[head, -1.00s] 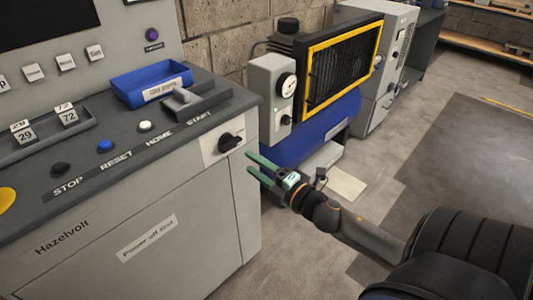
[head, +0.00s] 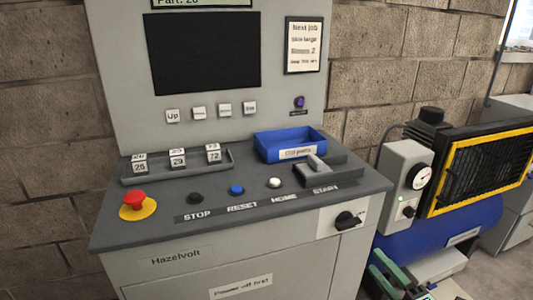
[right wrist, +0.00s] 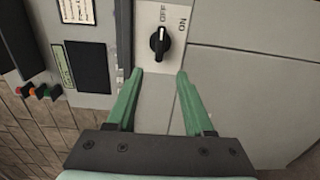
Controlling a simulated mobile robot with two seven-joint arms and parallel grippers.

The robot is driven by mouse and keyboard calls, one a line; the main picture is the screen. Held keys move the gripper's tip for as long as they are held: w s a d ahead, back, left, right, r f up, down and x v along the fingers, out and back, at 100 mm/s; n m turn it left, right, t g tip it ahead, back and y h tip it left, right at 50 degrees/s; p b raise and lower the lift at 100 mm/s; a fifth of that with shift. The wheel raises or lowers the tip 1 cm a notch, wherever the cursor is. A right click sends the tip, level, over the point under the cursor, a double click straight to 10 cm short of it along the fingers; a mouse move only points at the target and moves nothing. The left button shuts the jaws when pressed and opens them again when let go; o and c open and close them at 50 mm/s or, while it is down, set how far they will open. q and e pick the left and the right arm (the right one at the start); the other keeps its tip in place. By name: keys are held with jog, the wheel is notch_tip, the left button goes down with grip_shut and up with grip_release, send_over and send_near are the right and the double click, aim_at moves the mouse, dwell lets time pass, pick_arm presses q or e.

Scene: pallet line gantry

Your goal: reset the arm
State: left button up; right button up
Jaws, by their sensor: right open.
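The grey control console (head: 110,228) fills the middle of the head view. On its sloping top a blue button (head: 236,189) stands above the label RESET. A black button (head: 194,198) is on its left by STOP, and a white button (head: 274,183) on its right by HOME. My right gripper (head: 388,268), with green fingers, is open and empty, low and right of the console. In the right wrist view its fingers (right wrist: 160,76) point toward the console's black rotary switch (right wrist: 159,42), which also shows in the head view (head: 347,220). My left gripper is out of view.
A red mushroom button (head: 134,198) on a yellow base is at the console's left. A blue tray (head: 288,142) and a grey guard piece (head: 314,166) lie near START. A compressor with a yellow-framed grille (head: 478,172) stands at right.

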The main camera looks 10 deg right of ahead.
jog(key=s+a+f+m+g, duration=0.3)
jog(key=a+f+m, duration=0.3)
jog(key=f, duration=0.3)
jog(key=s+a+f+m+g, duration=0.3)
jog(key=s+a+f+m, duration=0.15)
jog(key=f+m, duration=0.35)
jog(key=s+a+f+m+g+y, duration=0.1)
jog(key=s+a+f+g, duration=0.15)
jog(key=a, duration=0.35)
jog(key=s+a+f+m+g+y, duration=0.1)
jog(key=s+a+f+m, duration=0.15)
jog(key=a, duration=0.35)
pick_arm(q)
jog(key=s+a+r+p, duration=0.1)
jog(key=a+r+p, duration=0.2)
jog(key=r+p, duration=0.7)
jog(key=p, duration=0.3)
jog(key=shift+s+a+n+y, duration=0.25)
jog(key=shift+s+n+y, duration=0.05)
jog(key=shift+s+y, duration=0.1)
pick_arm(e)
jog(key=s+d+r, duration=0.1)
jog(key=d+r, duration=0.4)
jog(key=r, duration=0.4)
jog(key=shift+r+t+h, duration=0.3)
jog(key=shift+t+h, duration=0.1)
jog(key=shift+t, duration=0.05)
